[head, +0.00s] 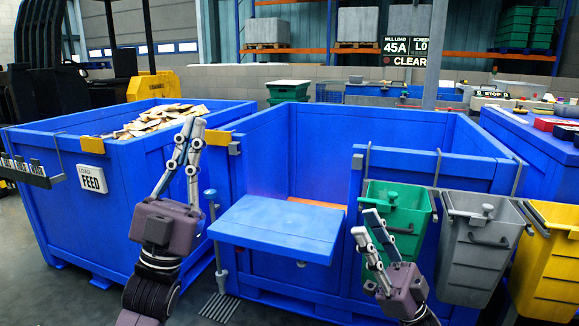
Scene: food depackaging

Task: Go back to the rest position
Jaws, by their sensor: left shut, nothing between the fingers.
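My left gripper (191,124) is raised upright in front of the blue bins, left of centre. Its two fingers come together at the tips with nothing between them. My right gripper (363,222) is lower and to the right, in front of the green bin (408,205). Its fingers point up and to the left, and I see nothing held in them. From this angle I cannot tell whether its fingers are open or shut. The two grippers are well apart.
A large blue bin labelled FEED (60,215) holds a heap of packages (160,120). Another blue bin (400,116) has a blue shelf (280,225) at its front. Grey (475,255) and yellow (550,265) bins hang at right. Grey floor (50,285) shows at lower left.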

